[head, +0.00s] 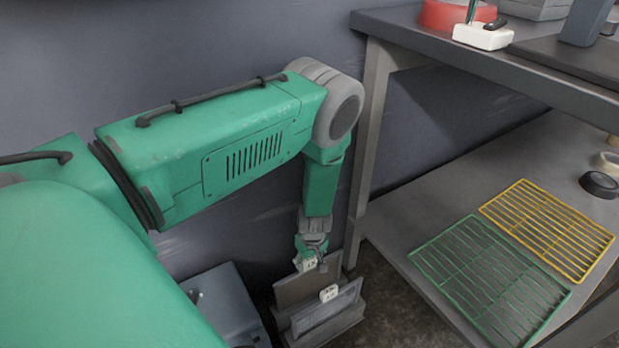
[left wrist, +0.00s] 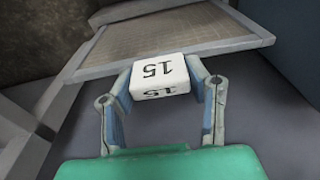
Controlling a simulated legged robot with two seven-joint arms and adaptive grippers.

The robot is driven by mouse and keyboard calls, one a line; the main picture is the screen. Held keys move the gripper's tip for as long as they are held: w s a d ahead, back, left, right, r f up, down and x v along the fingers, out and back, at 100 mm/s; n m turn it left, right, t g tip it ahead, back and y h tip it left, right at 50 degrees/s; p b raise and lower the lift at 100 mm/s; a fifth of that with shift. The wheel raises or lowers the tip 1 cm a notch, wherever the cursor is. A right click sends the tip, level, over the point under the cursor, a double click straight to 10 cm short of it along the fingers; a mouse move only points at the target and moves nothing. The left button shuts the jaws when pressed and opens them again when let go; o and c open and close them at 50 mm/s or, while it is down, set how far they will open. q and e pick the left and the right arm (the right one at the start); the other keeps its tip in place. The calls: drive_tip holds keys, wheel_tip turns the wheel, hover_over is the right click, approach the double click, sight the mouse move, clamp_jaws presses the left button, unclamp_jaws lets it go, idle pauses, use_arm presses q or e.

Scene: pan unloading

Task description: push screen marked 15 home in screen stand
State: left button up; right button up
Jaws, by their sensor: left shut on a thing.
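My left gripper (head: 309,258) reaches down from the left, low beside the bench leg. In the left wrist view my left gripper (left wrist: 166,85) is shut on the white tag of the screen marked 15 (left wrist: 160,40), which has a framed mesh panel. In the head view this screen (head: 297,287) stands in the screen stand (head: 335,331), behind a second framed screen (head: 325,308) with its own white tag. How deep the held screen sits in its slot is hidden. My right gripper is not in view.
A grey-blue box (head: 228,302) stands on the floor left of the stand. The bench leg (head: 366,150) rises close to my left forearm. A green rack (head: 490,285) and a yellow rack (head: 548,230) lie on the lower shelf.

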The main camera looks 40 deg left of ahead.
use_arm(q)
drive_tip(key=shift+f, duration=0.9)
idle(0.4)
drive_tip(key=o, duration=1.3)
drive_tip(key=shift+c, duration=0.2)
drive_tip(key=shift+r, duration=0.1)
wheel_tip(320, 180, up, 12)
drive_tip(key=d, duration=0.1)
drive_tip(key=shift+s+d, duration=0.15)
drive_tip(key=shift+f, duration=0.2)
